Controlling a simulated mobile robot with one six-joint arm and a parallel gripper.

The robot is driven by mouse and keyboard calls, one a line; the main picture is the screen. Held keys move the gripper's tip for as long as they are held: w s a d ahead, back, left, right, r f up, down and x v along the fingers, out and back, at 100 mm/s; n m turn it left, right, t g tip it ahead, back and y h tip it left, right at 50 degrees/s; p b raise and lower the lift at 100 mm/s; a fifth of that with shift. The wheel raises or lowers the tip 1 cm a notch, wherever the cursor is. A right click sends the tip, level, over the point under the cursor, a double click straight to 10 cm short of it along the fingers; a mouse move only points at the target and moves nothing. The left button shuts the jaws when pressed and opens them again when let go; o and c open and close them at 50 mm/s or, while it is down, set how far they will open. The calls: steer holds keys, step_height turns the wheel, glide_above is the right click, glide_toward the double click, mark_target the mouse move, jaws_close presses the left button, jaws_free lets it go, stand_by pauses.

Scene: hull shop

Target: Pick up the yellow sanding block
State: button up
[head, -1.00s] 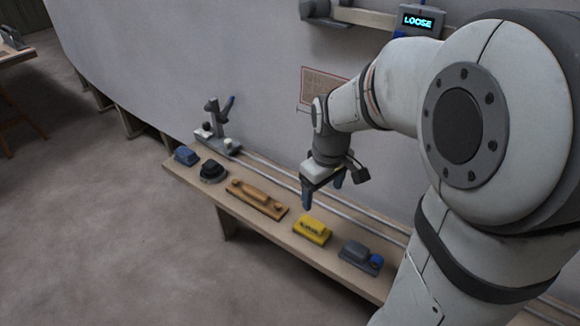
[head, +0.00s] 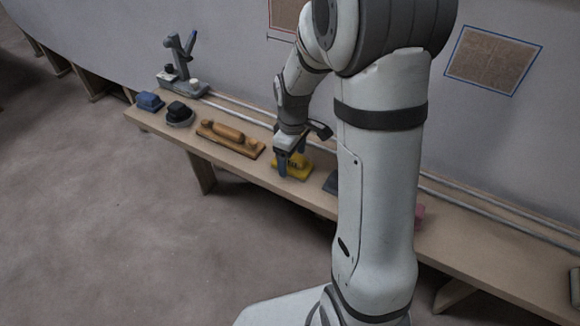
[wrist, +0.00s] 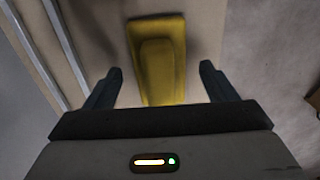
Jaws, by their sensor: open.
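The yellow sanding block (head: 297,168) lies flat on the long wooden bench. In the head view my gripper (head: 289,167) is right at it, and its fingers hide part of the block. In the wrist view the yellow block (wrist: 160,55) runs lengthwise away from my gripper (wrist: 158,85). The two fingers are apart, one to each side of the block's near end, with a gap on both sides. Nothing is held. Whether the fingertips are down at the block's height is hard to tell.
A grey block (head: 330,184) sits to the right, partly behind my arm. Metal rails (head: 245,118) run along the wall side.

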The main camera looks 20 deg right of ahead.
steer(key=shift+f, duration=0.5)
steer(key=shift+c, duration=0.5)
steer(key=shift+r, duration=0.1)
steer(key=c, duration=1)
step_height(320, 180, up, 10)
steer(key=p, duration=0.3)
